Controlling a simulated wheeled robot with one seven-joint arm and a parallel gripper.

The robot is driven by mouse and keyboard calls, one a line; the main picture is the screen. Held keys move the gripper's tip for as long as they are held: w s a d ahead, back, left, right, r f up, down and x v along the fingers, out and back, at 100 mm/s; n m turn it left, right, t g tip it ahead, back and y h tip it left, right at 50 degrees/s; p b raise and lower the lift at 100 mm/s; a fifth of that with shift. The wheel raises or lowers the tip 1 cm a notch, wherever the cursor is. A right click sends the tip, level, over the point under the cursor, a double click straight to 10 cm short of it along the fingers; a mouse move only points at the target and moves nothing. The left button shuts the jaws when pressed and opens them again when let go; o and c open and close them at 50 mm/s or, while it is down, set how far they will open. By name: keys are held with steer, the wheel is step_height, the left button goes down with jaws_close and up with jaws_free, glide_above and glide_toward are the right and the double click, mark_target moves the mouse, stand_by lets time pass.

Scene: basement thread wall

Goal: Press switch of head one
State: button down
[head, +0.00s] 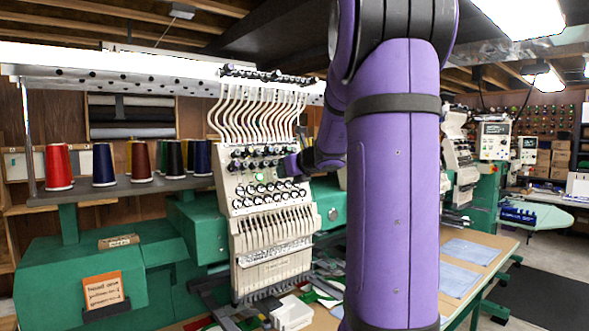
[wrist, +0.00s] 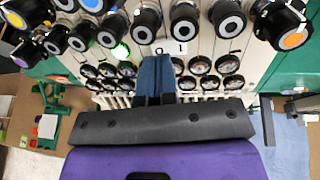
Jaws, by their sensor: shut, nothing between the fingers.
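Head one (head: 272,210) is a cream embroidery head with rows of dark knobs, curved thread tubes on top and needle bars below. A small white tag marked 0 and 1 (wrist: 165,47) shows just beyond the tips. I cannot make out the switch itself; the fingers may hide it.
Thread cones (head: 59,167) stand on a shelf at left above the green machine body (head: 75,275). Large tension knobs (wrist: 228,18) lie close around my fingers. A second head (head: 462,160) stands behind my arm. A wooden table with blue cloths (head: 470,250) is at right.

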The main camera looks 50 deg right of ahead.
steer(key=shift+x, duration=0.8)
steer(key=shift+w+a, duration=0.25)
steer(key=shift+w, duration=0.15)
steer(key=shift+d, duration=0.15)
